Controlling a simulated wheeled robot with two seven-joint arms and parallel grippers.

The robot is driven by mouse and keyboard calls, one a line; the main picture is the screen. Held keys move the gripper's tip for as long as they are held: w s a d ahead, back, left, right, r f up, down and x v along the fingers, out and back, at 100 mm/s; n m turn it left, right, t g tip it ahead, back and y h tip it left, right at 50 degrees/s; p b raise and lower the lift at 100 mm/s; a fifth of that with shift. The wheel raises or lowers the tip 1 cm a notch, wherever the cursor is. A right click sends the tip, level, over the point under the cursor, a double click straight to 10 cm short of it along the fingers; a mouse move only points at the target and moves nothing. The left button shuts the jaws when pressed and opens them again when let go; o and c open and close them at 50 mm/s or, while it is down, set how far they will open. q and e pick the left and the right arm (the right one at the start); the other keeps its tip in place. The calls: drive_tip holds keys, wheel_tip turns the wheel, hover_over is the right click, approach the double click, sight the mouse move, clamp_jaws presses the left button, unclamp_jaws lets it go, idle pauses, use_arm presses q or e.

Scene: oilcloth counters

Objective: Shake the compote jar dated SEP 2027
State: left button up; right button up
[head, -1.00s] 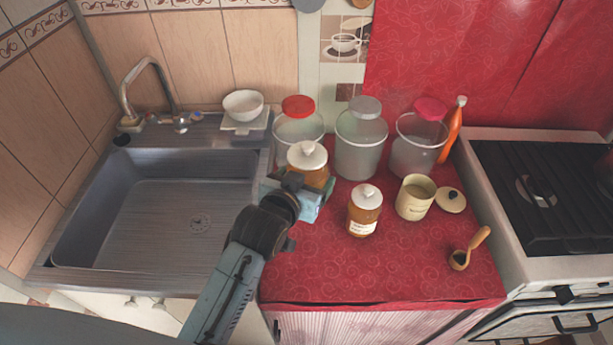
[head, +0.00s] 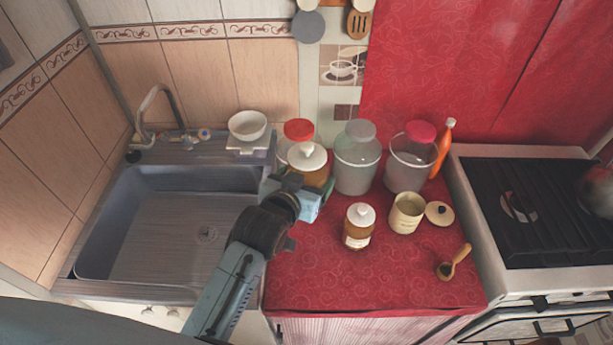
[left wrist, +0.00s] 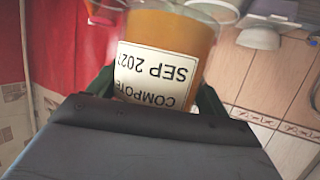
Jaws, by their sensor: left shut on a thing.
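My left gripper (head: 300,193) is shut on an orange-brown jar with a white knobbed lid (head: 307,160), in front of the red-lidded container. In the left wrist view the held jar (left wrist: 170,40) has a white label, upside down in the picture, reading COMPOTE and SEP 202; the last digit is hard to read at the label's edge. The gripper hides the jar's lower part in the head view, so its height over the counter is unclear. A second white-lidded orange-brown jar (head: 358,228) stands upright on the red oilcloth; its label is too small to read. My right gripper is not in view.
Clear containers with red (head: 298,130), grey (head: 358,155) and pink-red (head: 411,160) lids stand behind. A cream canister (head: 406,213), its loose lid (head: 439,214) and a wooden scoop (head: 454,262) lie right. The sink (head: 160,235) is left, the stove (head: 530,210) right. The front oilcloth is clear.

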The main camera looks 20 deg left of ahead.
use_arm(q)
wheel_tip(320, 180, down, 11)
drive_tip(key=b, duration=0.6)
drive_tip(key=shift+r, duration=0.15)
wheel_tip(320, 180, up, 11)
drive_tip(key=p, duration=1)
drive_tip(key=shift+r+p, duration=0.15)
drive_tip(key=shift+p, duration=0.15)
drive_tip(key=shift+f, duration=0.2)
wheel_tip(320, 180, down, 11)
drive_tip(key=b, duration=0.7)
drive_tip(key=shift+w+r, duration=0.1)
